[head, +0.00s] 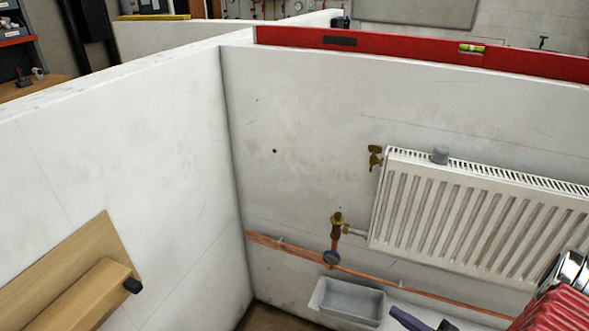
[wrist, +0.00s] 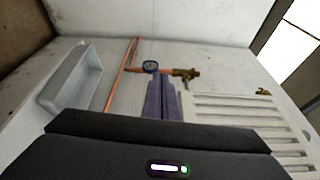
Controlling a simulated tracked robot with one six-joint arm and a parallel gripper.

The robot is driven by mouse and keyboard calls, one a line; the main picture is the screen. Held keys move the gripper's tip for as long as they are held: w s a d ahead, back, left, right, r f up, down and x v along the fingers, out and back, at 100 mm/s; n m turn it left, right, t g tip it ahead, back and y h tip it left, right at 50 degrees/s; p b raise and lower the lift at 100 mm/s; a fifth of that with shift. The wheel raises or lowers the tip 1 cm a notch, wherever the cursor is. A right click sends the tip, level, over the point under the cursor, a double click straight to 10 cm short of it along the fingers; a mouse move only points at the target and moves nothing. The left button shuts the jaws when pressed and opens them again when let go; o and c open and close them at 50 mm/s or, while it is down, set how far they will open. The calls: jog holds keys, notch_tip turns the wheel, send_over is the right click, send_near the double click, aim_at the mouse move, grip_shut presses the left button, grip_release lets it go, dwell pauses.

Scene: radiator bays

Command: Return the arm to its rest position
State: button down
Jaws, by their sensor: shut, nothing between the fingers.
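My gripper (wrist: 161,80) shows in the wrist view as two purple fingers side by side, shut with nothing between them. In the wrist view the fingers point toward the round gauge (wrist: 150,66) and brass valve (wrist: 187,73); I cannot tell the exact gap. The rest of the arm is mostly out of view.
Copper pipes (head: 400,287) run low along the wall. A red spirit level (head: 400,50) lies on the wall top. A wooden shelf (head: 75,290) juts from the left wall.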

jog(key=s+a+r+n+g+h, duration=0.1)
jog(key=s+a+r+n+g, duration=0.25)
jog(key=a+r+g, duration=0.45)
jog(key=s+a+r+n+g+h, duration=0.15)
jog(key=a+r+n+g, duration=0.35)
jog(key=r, duration=0.6)
jog(key=s+a+r+t+h, duration=0.1)
jog(key=s+r+t+h, duration=0.2)
jog(key=s+r+h, duration=0.2)
jog(key=s+a+r+n+t+h, duration=0.1)
jog(key=s+r+t+h, duration=0.2)
jog(key=r, duration=0.8)
jog(key=shift+s+h, duration=1.05)
jog(key=shift+h, duration=0.1)
jog(key=c, duration=2.5)
grip_release()
jog(key=shift+c, duration=0.2)
